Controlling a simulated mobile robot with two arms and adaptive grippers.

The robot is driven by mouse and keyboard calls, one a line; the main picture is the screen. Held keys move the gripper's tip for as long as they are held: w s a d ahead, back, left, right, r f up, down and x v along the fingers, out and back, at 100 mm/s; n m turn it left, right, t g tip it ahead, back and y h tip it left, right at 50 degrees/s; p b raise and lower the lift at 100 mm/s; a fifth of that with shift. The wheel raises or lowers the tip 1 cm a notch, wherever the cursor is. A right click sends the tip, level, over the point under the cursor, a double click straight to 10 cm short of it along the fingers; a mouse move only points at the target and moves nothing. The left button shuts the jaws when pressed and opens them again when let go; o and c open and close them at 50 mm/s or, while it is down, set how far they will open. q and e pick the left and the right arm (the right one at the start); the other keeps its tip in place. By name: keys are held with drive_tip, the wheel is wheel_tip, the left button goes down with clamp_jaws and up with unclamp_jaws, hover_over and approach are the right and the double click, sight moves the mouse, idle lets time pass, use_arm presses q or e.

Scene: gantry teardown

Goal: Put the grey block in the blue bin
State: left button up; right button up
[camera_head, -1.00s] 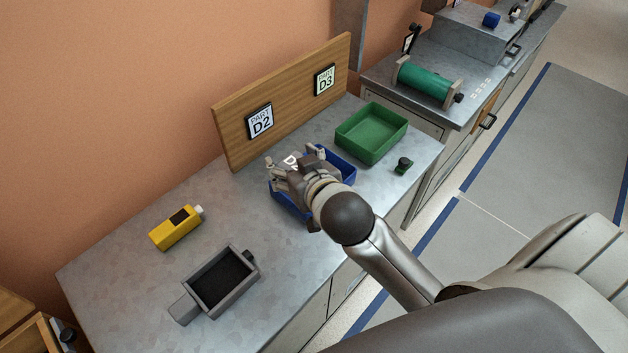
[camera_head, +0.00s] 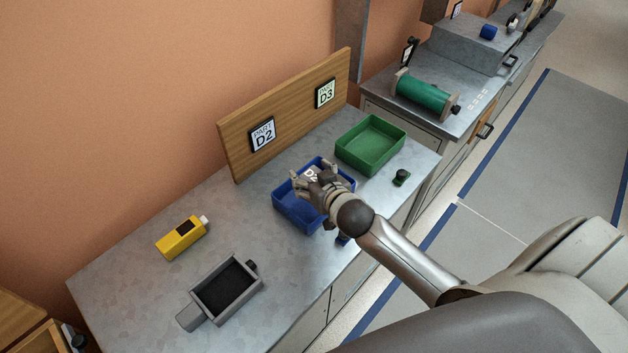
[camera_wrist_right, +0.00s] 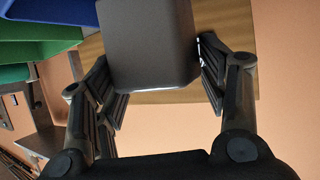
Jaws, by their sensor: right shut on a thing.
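The blue bin (camera_head: 288,213) stands on the metal bench, in front of the wooden board, in the head view. My right gripper (camera_head: 308,181) is above it and hides its right part. In the right wrist view, the gripper (camera_wrist_right: 150,82) is shut on the grey block (camera_wrist_right: 148,45), which sits between the finger pads. A blue surface, apparently the bin (camera_wrist_right: 50,14), shows at the wrist view's upper left. My left gripper is not in view.
A green bin (camera_head: 369,163) stands right of the blue bin, with a small dark knob part (camera_head: 401,178) beside it. A yellow bottle-like item (camera_head: 181,239) and a grey open tray (camera_head: 212,303) lie to the left. The board (camera_head: 235,150) rises behind.

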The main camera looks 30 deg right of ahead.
sight(314, 176)
drive_tip(key=f, duration=0.1)
drive_tip(key=w+d+f, duration=0.1)
drive_tip(key=w+f, duration=0.1)
drive_tip(key=shift+w+d+f, duration=0.15)
drive_tip(key=shift+w+d, duration=0.1)
drive_tip(key=shift+d, duration=0.15)
drive_tip(key=shift+f+p, duration=0.5)
drive_tip(key=shift+f, duration=1.15)
drive_tip(key=shift+f, duration=0.15)
drive_tip(key=o, duration=1.2)
drive_tip(key=shift+r, duration=0.2)
drive_tip(key=b+v, duration=0.1)
drive_tip(key=v, duration=1.1)
